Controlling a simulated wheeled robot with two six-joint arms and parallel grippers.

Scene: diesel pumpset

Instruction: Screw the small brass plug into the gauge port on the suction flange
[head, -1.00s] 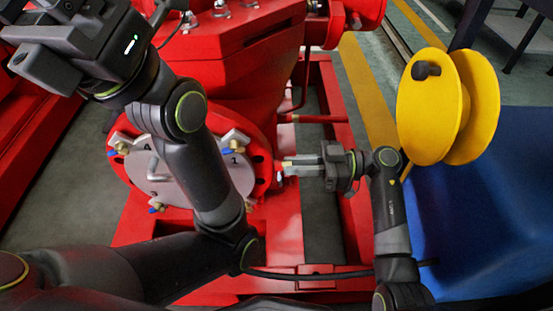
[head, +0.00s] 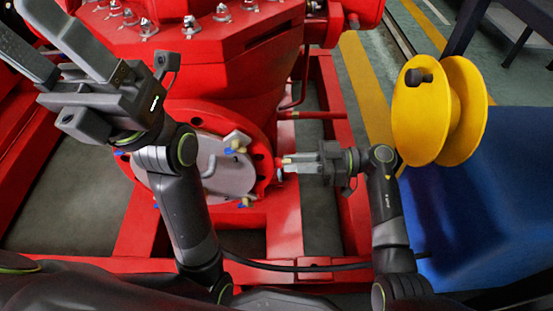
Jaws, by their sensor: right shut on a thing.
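My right gripper (head: 287,163) comes in from the right and is shut on the small brass plug (head: 286,160). Only a bit of yellowish metal shows between the fingertips. The plug is at the right edge of the red suction flange (head: 262,140), close against its side. The gauge port is hidden behind the fingertips and plug, so I cannot tell how deep the plug sits. My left gripper (head: 22,18) is raised at the upper left, open and empty, with its fingers spread, away from the flange.
A grey round cover plate (head: 232,180) with a handle and several clamps sits on the flange face, partly behind my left arm. The red pump body (head: 220,75) rises behind. A yellow spool (head: 425,115) stands on the right by a blue surface (head: 490,190). A dark hose runs low in front.

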